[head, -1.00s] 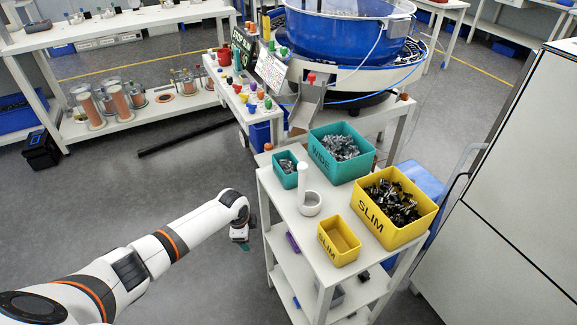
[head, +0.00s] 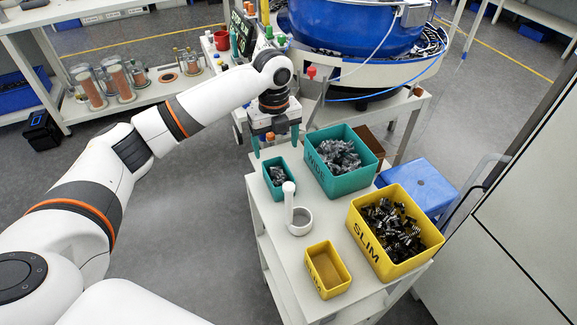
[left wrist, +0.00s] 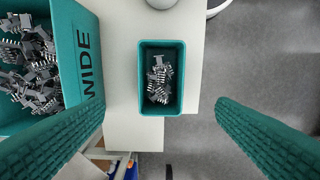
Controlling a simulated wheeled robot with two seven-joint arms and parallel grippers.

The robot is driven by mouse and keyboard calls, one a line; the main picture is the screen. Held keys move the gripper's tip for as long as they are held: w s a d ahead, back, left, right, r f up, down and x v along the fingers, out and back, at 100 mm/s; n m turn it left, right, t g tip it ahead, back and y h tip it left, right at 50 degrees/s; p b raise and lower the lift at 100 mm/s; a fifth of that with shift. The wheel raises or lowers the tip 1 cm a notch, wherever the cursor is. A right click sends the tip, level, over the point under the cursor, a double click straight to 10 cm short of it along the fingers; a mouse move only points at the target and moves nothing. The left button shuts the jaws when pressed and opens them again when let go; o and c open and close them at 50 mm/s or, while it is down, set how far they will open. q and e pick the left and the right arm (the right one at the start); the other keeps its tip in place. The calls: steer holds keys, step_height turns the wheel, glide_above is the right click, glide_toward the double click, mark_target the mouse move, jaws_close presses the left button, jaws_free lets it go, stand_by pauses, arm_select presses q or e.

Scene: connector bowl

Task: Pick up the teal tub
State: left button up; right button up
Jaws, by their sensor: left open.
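The small teal tub (head: 270,184) stands on the white cart top near its far left corner, with grey connector pieces inside. My left gripper (head: 276,146) is open, its teal fingers pointing down, just above and behind the tub in the head view. In the left wrist view the tub (left wrist: 146,62) lies below and between the two spread fingers (left wrist: 160,115), apart from both. A larger teal bin marked WIDE (head: 345,183) stands to its right in the head view. My right gripper is not in view.
A white ring-shaped holder with an upright post (head: 299,220) stands close in front of the tub. A small yellow tub (head: 313,277) and a large yellow SLIM bin (head: 364,238) share the cart top (head: 270,217). A blue bowl feeder (head: 345,28) is behind.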

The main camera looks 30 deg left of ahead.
arm_select(q)
glide_toward(279, 185)
steer(key=shift+a+f+p, duration=0.15)
steer(key=shift+a+p, duration=0.15)
steer(key=shift+p, duration=0.1)
steer(key=shift+f, duration=0.4)
steer(key=f, duration=0.1)
steer(key=f+p, duration=0.1)
steer(key=shift+d+f, duration=0.25)
steer(key=shift+f, duration=0.1)
step_height(279, 185, down, 2)
steer(key=shift+f, duration=0.35)
steer(key=shift+c, duration=0.8)
steer(key=c, duration=0.9)
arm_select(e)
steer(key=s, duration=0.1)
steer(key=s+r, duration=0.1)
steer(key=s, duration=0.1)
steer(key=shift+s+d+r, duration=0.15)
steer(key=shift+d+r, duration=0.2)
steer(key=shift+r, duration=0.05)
arm_select(q)
steer(key=shift+r, duration=0.1)
